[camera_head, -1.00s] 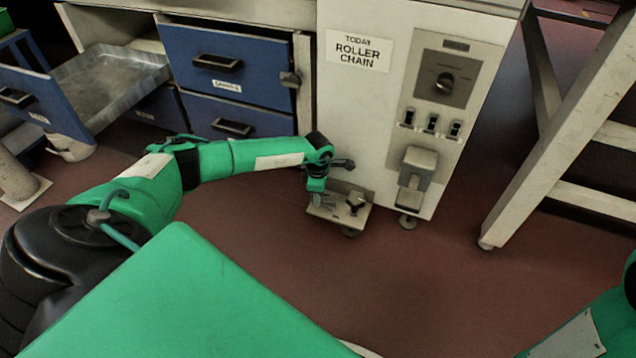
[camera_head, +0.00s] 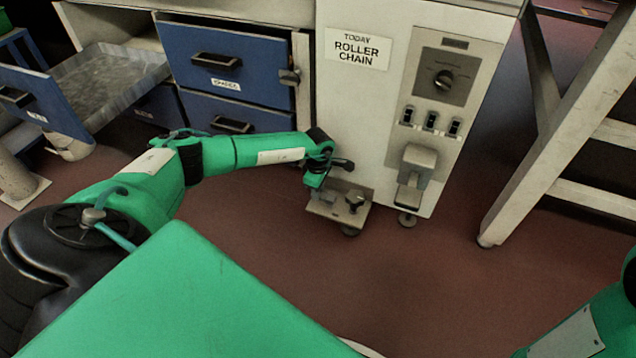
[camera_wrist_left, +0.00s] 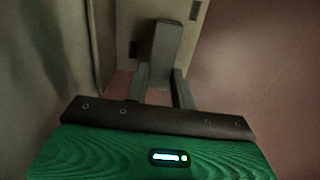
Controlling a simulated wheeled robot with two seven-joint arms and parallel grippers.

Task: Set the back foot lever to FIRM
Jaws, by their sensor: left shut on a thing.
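A beige foot plate (camera_head: 325,212) sits low at the front left corner of the machine. A dark-knobbed lever (camera_head: 355,197) stands on its right part. My left gripper (camera_head: 322,193) is over the plate's left, back part, tilted. In the left wrist view its two fingers (camera_wrist_left: 160,85) are shut on a grey upright lever (camera_wrist_left: 166,42), with the plate (camera_wrist_left: 130,30) behind it. The lever's base and any FIRM marking cannot be made out. My right gripper is out of view; only part of the right arm shows at lower right.
The machine's white front (camera_head: 355,110) rises behind the plate, with a dial panel (camera_head: 445,78) and a grey pedal-like block (camera_head: 416,170) to the right. Blue drawers (camera_head: 232,75) stand at left, one pulled out. A wooden frame leg (camera_head: 550,130) is at right. The red floor in front is clear.

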